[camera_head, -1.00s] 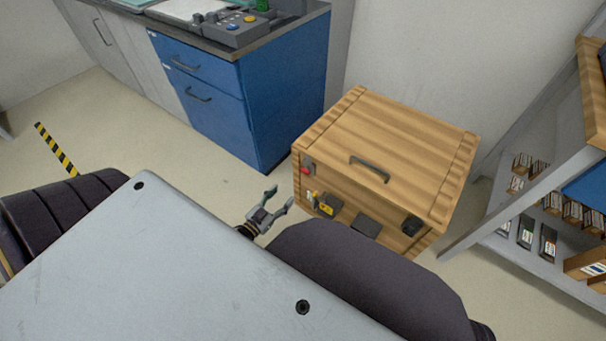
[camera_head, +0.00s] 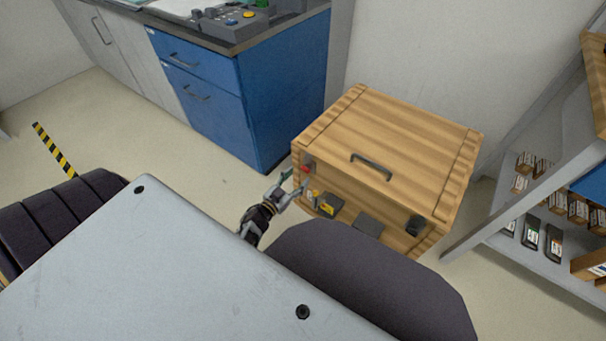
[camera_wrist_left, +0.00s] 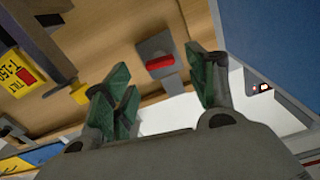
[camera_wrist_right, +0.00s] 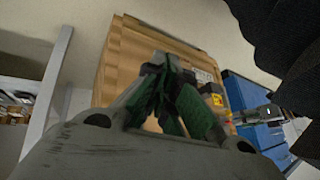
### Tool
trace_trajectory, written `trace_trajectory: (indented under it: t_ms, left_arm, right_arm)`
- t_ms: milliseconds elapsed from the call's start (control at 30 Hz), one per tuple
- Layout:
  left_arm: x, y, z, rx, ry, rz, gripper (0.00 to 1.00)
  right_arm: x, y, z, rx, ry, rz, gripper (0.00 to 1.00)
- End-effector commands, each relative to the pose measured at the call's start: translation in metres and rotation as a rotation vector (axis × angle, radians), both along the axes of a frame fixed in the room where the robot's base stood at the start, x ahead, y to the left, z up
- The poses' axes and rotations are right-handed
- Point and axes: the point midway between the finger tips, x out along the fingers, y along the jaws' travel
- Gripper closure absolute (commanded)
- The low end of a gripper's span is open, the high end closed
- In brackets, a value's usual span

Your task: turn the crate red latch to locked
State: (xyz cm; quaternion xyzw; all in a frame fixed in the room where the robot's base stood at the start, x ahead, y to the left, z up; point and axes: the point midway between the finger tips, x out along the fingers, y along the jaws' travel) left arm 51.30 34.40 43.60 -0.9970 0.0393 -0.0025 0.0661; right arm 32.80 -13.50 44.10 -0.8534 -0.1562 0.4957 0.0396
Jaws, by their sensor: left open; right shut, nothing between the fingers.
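The wooden crate (camera_head: 390,139) stands on the floor with its lid closed. Its red latch (camera_head: 306,169) is on the front face near the upper left corner. In the left wrist view the red latch (camera_wrist_left: 159,63) is a red bar on a grey plate, just beyond my fingertips. My left gripper (camera_head: 290,184) is open in front of the latch, and its fingers (camera_wrist_left: 168,88) show apart, with the latch between and beyond them. I cannot tell whether they touch it. My right gripper (camera_wrist_right: 168,66) is shut and empty, pointing at the crate (camera_wrist_right: 122,58); it is hidden in the head view.
A yellow-marked dark part (camera_head: 330,204) and another dark block (camera_head: 368,223) sit on the crate's front. A dark latch (camera_head: 414,225) is at its right. A blue cabinet (camera_head: 262,98) stands left of the crate, and a grey shelf rack (camera_head: 520,155) stands right.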

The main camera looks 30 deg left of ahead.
Motion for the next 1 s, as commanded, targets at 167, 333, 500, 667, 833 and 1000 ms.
trace_trajectory:
  t_ms: [167,333,500,667,833,1000]
  left_arm:
    - [0.020,-0.002,-0.001,0.000,-0.001,0.000,0.43]
    - [0.034,-0.003,-0.001,0.000,-0.001,0.000,0.43]
    - [0.042,-0.003,0.000,0.000,0.000,0.000,0.43]
    - [0.044,-0.004,0.000,0.000,0.001,0.000,0.43]
    - [0.044,-0.003,0.000,0.000,0.000,0.000,0.43]
    - [0.044,-0.003,0.000,0.000,0.000,0.000,0.61]
  right_arm:
    - [-0.002,0.002,-0.017,0.018,-0.012,-0.010,1.00]
    - [0.002,0.004,-0.023,0.033,-0.035,-0.021,1.00]
    - [0.001,0.004,-0.030,0.042,-0.040,-0.026,1.00]
    - [0.001,0.004,-0.031,0.044,-0.046,-0.029,1.00]
    - [0.000,0.004,-0.030,0.043,-0.044,-0.027,1.00]
    - [0.000,0.004,-0.030,0.043,-0.044,-0.027,1.00]
